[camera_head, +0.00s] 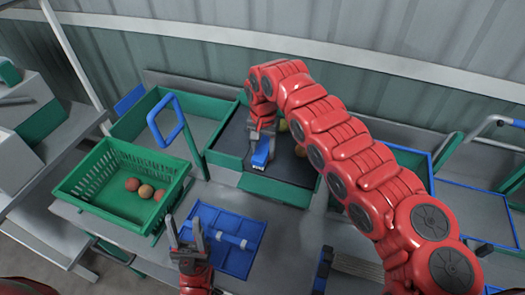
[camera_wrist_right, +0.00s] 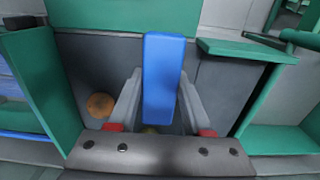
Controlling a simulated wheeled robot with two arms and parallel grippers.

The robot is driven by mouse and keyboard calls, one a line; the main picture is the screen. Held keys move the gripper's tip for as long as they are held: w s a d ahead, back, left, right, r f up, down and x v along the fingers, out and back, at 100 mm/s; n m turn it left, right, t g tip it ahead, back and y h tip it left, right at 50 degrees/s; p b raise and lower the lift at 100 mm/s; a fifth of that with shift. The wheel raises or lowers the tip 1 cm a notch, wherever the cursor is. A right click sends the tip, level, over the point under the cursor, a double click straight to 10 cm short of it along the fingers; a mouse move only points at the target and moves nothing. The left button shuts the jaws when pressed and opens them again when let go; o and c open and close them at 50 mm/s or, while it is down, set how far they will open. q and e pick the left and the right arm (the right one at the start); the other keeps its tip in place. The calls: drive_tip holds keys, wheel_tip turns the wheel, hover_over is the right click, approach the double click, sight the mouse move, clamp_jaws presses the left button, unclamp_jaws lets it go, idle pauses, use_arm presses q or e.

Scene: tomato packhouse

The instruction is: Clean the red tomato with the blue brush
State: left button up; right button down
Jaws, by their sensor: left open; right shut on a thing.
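My right gripper (camera_head: 262,138) is shut on the blue brush (camera_head: 261,153), above the dark bed of the green-edged bin (camera_head: 229,158). In the right wrist view the blue brush (camera_wrist_right: 164,75) stands between the fingers of my right gripper (camera_wrist_right: 162,100). An orange-red tomato (camera_wrist_right: 101,105) lies on the bed beside the gripper, apart from the brush. In the head view my right arm partly covers the tomatoes there. My left gripper (camera_head: 185,235) is open and empty, near the blue tray.
A green crate (camera_head: 90,205) at the left holds several tomatoes, the reddest (camera_head: 132,184) at their left. A blue tray (camera_head: 235,260) with a pale blue-and-white rod (camera_head: 230,239) lies at the front. A blue-framed post (camera_head: 168,120) stands beside the bin.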

sight(267, 139)
drive_tip(key=shift+w+d+b, duration=0.25)
drive_tip(key=shift+w+b, duration=0.15)
drive_tip(key=shift+w, duration=0.5)
drive_tip(key=shift+w+d+b, duration=0.25)
drive_tip(key=shift+w+b, duration=0.15)
drive_tip(key=shift+w, duration=0.45)
drive_tip(key=shift+r, duration=0.9)
wheel_tip(267, 139, up, 2)
drive_tip(key=shift+r+p, duration=0.2)
drive_tip(key=shift+p, duration=0.2)
drive_tip(key=shift+r+p, duration=0.55)
drive_tip(key=shift+r, duration=0.4)
